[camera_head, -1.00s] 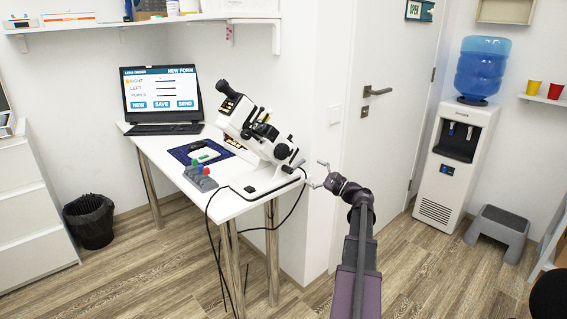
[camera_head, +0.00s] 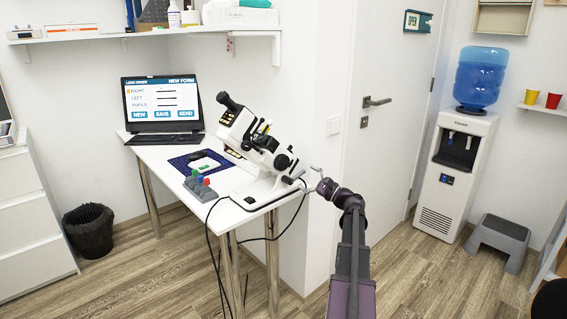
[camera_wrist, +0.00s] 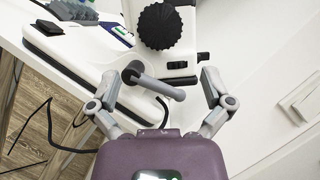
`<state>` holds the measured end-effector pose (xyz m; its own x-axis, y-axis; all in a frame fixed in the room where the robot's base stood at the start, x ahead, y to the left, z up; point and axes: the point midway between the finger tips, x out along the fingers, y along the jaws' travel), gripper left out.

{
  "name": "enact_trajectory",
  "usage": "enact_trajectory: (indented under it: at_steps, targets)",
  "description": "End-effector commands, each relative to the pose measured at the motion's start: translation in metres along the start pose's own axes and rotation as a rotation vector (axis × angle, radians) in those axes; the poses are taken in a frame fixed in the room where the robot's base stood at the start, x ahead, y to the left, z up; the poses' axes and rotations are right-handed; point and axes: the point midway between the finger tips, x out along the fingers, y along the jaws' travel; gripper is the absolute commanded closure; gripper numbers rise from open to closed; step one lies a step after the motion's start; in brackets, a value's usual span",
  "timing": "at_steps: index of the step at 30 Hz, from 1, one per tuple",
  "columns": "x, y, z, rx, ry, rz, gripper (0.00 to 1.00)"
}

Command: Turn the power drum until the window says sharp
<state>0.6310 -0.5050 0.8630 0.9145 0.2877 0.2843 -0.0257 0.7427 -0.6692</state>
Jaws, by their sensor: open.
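A white and black lensmeter (camera_head: 262,155) stands tilted on the white desk (camera_head: 180,168). Its power drum shows as a dark round knob (camera_head: 282,161) on its near right side. In the wrist view the drum is a black ribbed knob (camera_wrist: 158,27) at the top middle. My gripper (camera_head: 313,177) is just right of the lensmeter. In the wrist view my gripper (camera_wrist: 160,80) is open, its fingers apart below the drum and not touching it. A grey lever (camera_wrist: 152,82) reaches between the fingers. I cannot read any window wording.
A laptop (camera_head: 162,103) with an order form stands at the back of the desk. Grey blocks with coloured knobs (camera_head: 199,187) sit near the desk's left edge. Dark cables (camera_head: 213,225) hang off the front. A door (camera_head: 385,120) and a water cooler (camera_head: 455,165) are at right.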

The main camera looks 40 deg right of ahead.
Motion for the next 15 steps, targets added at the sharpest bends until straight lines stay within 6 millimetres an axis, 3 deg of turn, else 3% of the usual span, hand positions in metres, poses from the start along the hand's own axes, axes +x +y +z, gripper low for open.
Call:
enact_trajectory:
  at_steps: [15]
  targets:
    - [0.079, -0.001, 0.001, 0.0, 0.0, 0.001, 0.0]
